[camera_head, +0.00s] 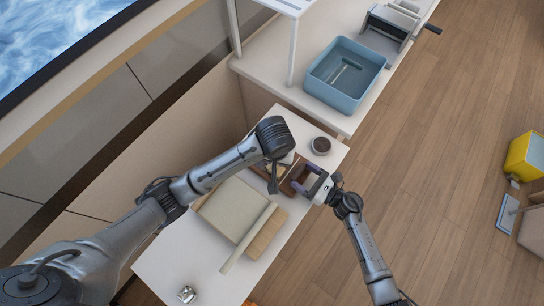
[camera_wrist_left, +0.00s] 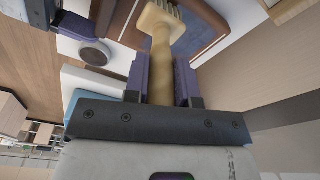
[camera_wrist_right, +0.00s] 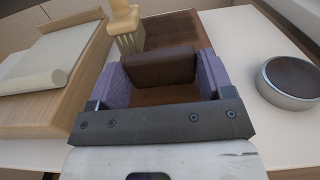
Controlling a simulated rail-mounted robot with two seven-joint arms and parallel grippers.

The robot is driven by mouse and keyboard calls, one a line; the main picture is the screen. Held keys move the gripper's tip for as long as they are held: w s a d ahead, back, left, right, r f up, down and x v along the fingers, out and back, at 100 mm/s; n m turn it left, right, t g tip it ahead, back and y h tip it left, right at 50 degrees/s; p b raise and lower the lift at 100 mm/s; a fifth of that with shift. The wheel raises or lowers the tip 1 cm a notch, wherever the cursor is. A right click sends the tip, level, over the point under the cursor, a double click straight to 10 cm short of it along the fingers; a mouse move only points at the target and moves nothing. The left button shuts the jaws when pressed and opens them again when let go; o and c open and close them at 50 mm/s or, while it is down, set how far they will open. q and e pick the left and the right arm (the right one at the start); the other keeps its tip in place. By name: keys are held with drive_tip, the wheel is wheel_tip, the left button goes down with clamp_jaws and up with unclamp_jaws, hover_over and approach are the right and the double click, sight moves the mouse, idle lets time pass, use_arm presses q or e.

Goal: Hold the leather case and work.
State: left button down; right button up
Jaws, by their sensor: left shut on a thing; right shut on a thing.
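The dark brown leather case (camera_wrist_right: 160,68) is between the purple fingers of my right gripper (camera_head: 308,184), which is shut on it. The case is over a reddish-brown surface (camera_wrist_right: 191,31) that also shows in the left wrist view (camera_wrist_left: 205,22). My left gripper (camera_wrist_left: 160,82) is shut on the pale wooden handle of a brush (camera_wrist_left: 161,50). The brush's bristles (camera_wrist_right: 130,43) point down at the far left side of the case in the right wrist view. I cannot tell whether they touch anything. In the head view my left arm partly hides the brush.
A round tin with dark contents (camera_head: 320,146) stands beside the case. A wooden board with a cream sheet and roll (camera_head: 232,209) lies on the white table (camera_head: 185,255). A small metal object (camera_head: 187,293) is at the near end. A blue basin (camera_head: 345,72) stands on the counter behind.

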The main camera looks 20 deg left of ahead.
use_arm(q)
drive_tip(key=shift+f, duration=0.55)
drive_tip(key=shift+f, duration=0.25)
drive_tip(key=w+d+r, duration=0.1)
drive_tip(key=w+r, duration=0.1)
drive_tip(key=w, duration=0.5)
drive_tip(key=shift+w+d+r, duration=0.15)
drive_tip(key=shift+w+d, duration=0.15)
drive_tip(key=shift+d, duration=0.1)
idle(0.5)
idle(0.4)
drive_tip(key=shift+r, duration=2.5)
